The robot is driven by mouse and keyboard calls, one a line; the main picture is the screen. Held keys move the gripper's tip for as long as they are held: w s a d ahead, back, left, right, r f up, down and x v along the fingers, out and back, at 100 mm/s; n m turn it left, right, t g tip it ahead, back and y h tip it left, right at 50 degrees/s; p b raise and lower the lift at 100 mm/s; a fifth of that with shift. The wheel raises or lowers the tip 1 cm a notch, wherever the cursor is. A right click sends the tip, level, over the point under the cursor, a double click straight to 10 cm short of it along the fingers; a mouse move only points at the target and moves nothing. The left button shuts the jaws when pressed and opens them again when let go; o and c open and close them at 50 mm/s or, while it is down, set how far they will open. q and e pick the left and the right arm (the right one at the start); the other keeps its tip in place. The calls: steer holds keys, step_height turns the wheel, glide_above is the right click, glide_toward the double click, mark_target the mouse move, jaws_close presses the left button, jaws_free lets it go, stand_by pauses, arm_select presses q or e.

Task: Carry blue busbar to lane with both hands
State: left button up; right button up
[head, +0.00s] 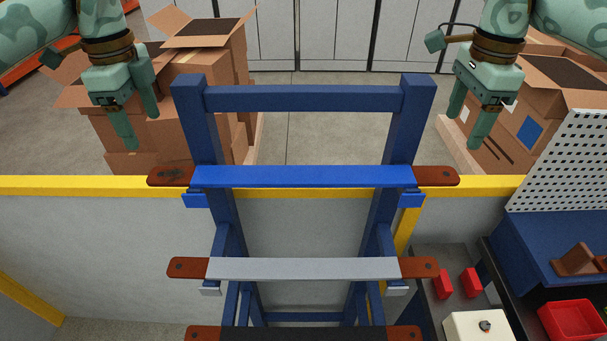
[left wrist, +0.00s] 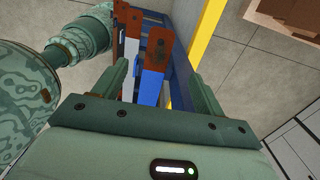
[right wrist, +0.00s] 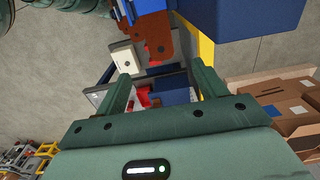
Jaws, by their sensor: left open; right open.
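The blue busbar (head: 303,176) lies level across the top pegs of a dark blue rack (head: 303,98). Its bare copper-brown ends stick out left (head: 171,176) and right (head: 437,176). In the left wrist view its blue sleeve (left wrist: 150,88) and copper end show ahead of the fingers. My left gripper (head: 141,133) is open and empty, above and left of the left end. My right gripper (head: 463,133) is open and empty, above and right of the right end. The busbar's copper end (right wrist: 157,35) shows beyond the right wrist's fingers. Neither gripper touches it.
A grey-sleeved busbar (head: 303,268) and a black-sleeved one (head: 303,334) sit lower on the rack. A yellow-topped barrier (head: 80,187) runs behind. Cardboard boxes (head: 215,60) stand behind it on both sides. A bench with a red bin (head: 573,320) is at right.

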mark_target(164, 175)
arm_select(q)
step_height(164, 175, down, 9)
steer(key=shift+f, duration=0.2)
arm_select(e)
step_height(164, 175, down, 9)
steer(key=shift+f, duration=0.15)
arm_select(q)
steer(key=shift+f, duration=0.5)
arm_select(e)
steer(key=shift+f, duration=0.55)
arm_select(q)
steer(key=shift+f, duration=0.15)
arm_select(e)
steer(key=shift+f, duration=0.15)
arm_select(q)
jaws_close()
arm_select(e)
jaws_close()
